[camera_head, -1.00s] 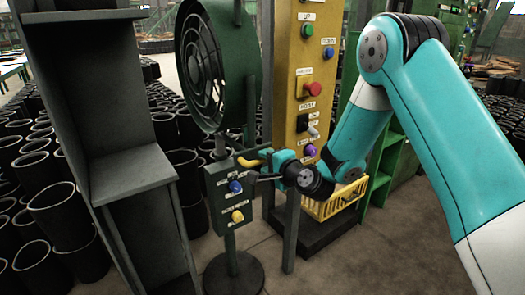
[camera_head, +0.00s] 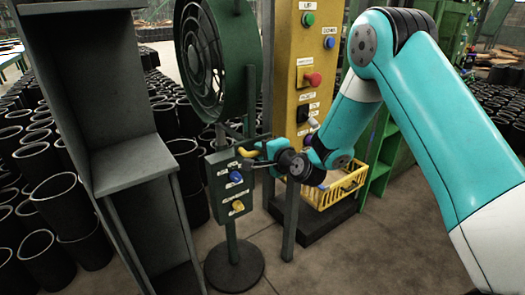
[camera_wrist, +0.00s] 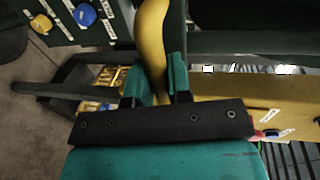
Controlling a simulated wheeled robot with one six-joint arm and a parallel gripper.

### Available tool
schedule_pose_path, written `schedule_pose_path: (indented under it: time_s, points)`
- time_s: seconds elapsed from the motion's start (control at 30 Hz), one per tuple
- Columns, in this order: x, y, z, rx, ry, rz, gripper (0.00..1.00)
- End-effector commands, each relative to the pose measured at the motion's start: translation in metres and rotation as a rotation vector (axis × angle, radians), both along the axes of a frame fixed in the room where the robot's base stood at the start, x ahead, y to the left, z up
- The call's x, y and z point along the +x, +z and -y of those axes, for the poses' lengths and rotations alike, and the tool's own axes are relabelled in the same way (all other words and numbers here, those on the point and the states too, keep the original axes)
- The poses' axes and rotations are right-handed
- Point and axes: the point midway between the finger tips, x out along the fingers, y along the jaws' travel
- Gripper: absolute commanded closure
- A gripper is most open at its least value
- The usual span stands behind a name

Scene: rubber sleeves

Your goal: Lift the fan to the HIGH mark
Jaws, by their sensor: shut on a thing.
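The fan (camera_head: 203,62) is a dark green round cage on a thin stand, standing upright left of the yellow post. A yellow curved handle (camera_head: 246,153) shows beside the stand, below the fan. My gripper (camera_head: 257,151) is shut on this handle. In the wrist view the handle (camera_wrist: 151,45) runs up from between my teal fingers (camera_wrist: 163,84). Where the handle joins the fan stand is hard to make out. A HIGH mark cannot be read in either view.
The yellow button post (camera_head: 290,70) and a yellow crate (camera_head: 335,192) stand close to the right.

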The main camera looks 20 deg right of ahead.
Motion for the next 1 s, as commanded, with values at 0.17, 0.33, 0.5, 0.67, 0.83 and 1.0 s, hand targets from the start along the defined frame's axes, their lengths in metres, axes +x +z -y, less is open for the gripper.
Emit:
schedule_pose_path:
  time_s: [0.17,0.33,0.5,0.67,0.83,1.0]
  points:
    - [0.001,0.039,0.0,0.0,-0.001,0.008,1.0]
    - [0.001,0.091,0.0,0.002,-0.001,0.011,1.0]
    - [0.001,0.145,0.0,0.002,-0.002,0.012,1.0]
    - [0.001,0.19,0.0,0.002,-0.002,0.012,1.0]
    - [0.001,0.225,0.001,0.002,-0.003,0.012,1.0]
    - [0.001,0.246,0.001,0.001,-0.003,0.009,1.0]
